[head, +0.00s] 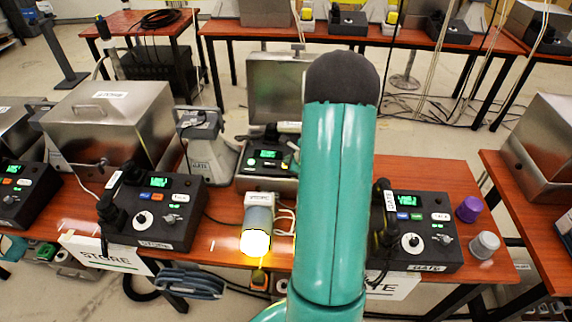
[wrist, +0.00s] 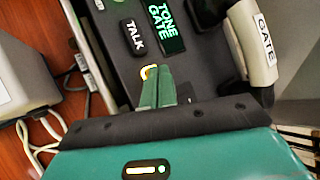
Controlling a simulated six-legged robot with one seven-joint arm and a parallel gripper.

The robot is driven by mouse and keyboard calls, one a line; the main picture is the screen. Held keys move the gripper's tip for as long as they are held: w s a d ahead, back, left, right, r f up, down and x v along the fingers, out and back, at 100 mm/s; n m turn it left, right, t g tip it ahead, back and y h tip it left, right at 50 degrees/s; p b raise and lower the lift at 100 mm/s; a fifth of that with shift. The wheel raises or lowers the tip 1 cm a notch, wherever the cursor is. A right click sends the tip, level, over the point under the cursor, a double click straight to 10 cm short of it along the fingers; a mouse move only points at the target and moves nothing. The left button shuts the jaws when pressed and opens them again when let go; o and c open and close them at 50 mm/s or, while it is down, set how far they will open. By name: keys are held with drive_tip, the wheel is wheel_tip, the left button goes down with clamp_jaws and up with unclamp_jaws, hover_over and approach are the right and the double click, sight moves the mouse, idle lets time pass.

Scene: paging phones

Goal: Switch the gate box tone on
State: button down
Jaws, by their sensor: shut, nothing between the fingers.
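A pale handset end (wrist: 262,65) labelled GATE is at the right. My gripper (wrist: 158,72) is shut and empty, its fingertips over the panel beside a yellow-lit ring (wrist: 150,71). The fingers partly hide the ring; I cannot tell whether they touch it. In the head view this appears to be the middle box (head: 262,176), with green display, and my gripper (head: 289,163) shows small at its right side.
A store box (head: 150,215) stands left, and another phone box (head: 415,235) right, its label ending in "ATE". A lit lamp (head: 257,225) with white cables stands before the middle box. An open metal cover (head: 275,85) is behind it.

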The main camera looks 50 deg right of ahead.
drive_tip(key=shift+r, duration=0.2)
drive_tip(key=shift+r, duration=2.95)
